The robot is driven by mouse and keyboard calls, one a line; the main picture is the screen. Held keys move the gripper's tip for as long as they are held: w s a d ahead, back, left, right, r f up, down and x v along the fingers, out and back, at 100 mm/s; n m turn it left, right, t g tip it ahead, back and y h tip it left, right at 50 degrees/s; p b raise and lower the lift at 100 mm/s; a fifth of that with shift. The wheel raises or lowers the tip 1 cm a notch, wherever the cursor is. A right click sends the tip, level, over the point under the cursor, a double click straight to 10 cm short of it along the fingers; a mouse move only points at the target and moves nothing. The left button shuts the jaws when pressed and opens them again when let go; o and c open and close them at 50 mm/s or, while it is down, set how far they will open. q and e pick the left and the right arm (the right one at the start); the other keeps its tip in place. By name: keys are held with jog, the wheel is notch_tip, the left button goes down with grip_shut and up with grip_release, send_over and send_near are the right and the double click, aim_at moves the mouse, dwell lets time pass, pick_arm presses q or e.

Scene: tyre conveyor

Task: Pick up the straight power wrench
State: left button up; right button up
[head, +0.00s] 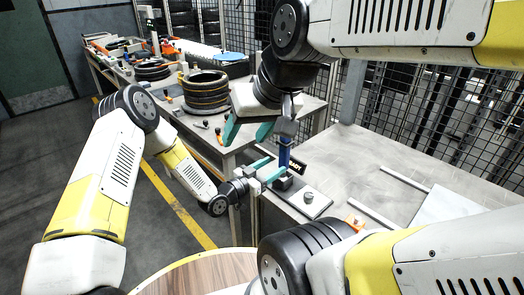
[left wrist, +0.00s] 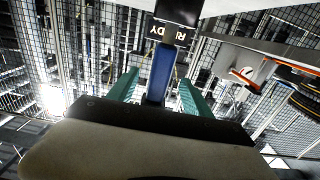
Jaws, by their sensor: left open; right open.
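A power wrench with a blue body (head: 285,152) stands upright in a dark holder (head: 288,181) on the near edge of the right-hand table. Its grey upper part (head: 287,122) lies close to the right gripper. My left gripper (head: 268,170) is at the wrench's lower part, its teal fingers apart. In the left wrist view, the blue body (left wrist: 160,75) shows between the open left fingers (left wrist: 157,92), with a gap on each side. My right gripper (head: 249,129) is open and empty, above and left of the left gripper.
A small post (head: 308,198) stands on a plate beside the holder. A "READY" label (left wrist: 166,33) shows by the holder. Stacked tyres (head: 206,90) stand on the bench behind. The right-hand table (head: 370,165) is mostly clear; wire fencing (head: 425,120) runs behind it.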

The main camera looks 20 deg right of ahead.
aim_at(281, 160)
pick_arm(q)
jog(key=x, duration=0.7)
jog(key=shift+w+a+f, duration=0.1)
jog(key=shift+f, duration=0.15)
grip_shut()
jog(key=shift+r, duration=0.2)
